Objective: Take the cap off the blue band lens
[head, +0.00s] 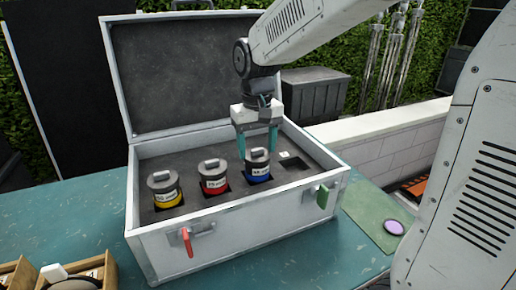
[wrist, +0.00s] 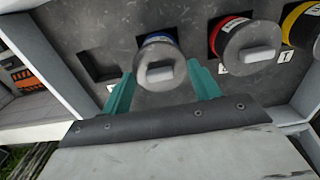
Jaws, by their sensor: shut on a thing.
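The blue band lens (head: 258,173) stands upright in its foam slot in the open case, the rightmost of three lenses. Its grey cap (head: 257,157) with a raised grip bar is on top. In the wrist view the cap (wrist: 160,68) faces the camera, with a strip of the blue band (wrist: 158,40) behind it. My gripper (head: 257,152) reaches down from above, its teal fingers on either side of the cap and shut on it. The fingers also show in the wrist view (wrist: 160,80).
A red band lens (head: 214,184) and a yellow band lens (head: 166,196), both capped, stand to the left. An empty square slot (head: 293,162) is to the right. The case's lid (head: 190,75) stands open behind. A green mat (head: 372,222) with a purple disc (head: 394,228) lies right of the case.

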